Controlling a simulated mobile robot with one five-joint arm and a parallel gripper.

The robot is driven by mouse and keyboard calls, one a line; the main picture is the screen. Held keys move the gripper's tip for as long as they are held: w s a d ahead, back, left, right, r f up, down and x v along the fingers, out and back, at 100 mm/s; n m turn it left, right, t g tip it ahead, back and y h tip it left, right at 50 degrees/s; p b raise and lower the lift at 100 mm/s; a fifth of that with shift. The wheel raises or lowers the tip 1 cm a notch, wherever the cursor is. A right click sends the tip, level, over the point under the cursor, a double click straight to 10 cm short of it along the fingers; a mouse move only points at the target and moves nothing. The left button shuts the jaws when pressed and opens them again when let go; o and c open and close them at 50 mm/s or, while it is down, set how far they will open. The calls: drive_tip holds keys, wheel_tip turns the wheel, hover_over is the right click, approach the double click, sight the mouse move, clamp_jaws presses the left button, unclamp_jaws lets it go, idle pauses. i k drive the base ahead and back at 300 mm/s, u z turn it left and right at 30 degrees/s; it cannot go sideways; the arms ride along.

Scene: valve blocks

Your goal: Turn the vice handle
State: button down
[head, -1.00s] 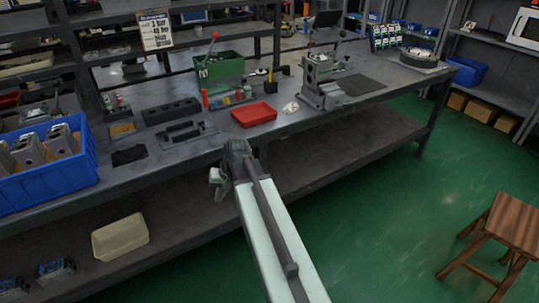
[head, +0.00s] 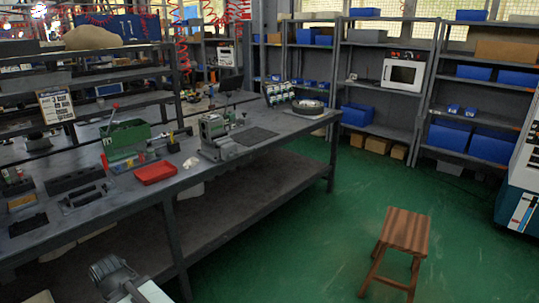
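A grey vice-like block (head: 218,138) stands on the dark workbench (head: 262,152), left of the picture's middle. Its handle is too small to make out for certain. Part of my arm with a dark ribbed joint shows at the lower left, in front of the bench and well apart from the vice. I can make out no gripper fingertips; the end of my arm is hidden or cut off by the frame.
A red tray (head: 155,172) and a green box (head: 126,138) stand left of the vice. A wooden stool (head: 404,232) stands on the green floor at right. Floor between bench and stool is clear. Shelves (head: 385,90) line the back.

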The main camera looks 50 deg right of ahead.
sight(231, 153)
drive_tip(key=u, duration=0.05)
drive_tip(key=k, duration=0.55)
drive_tip(key=z, duration=0.5)
drive_tip(key=i, duration=1.15)
drive_tip(key=z, duration=0.55)
drive_tip(key=i, duration=0.65)
drive_tip(key=u, duration=0.35)
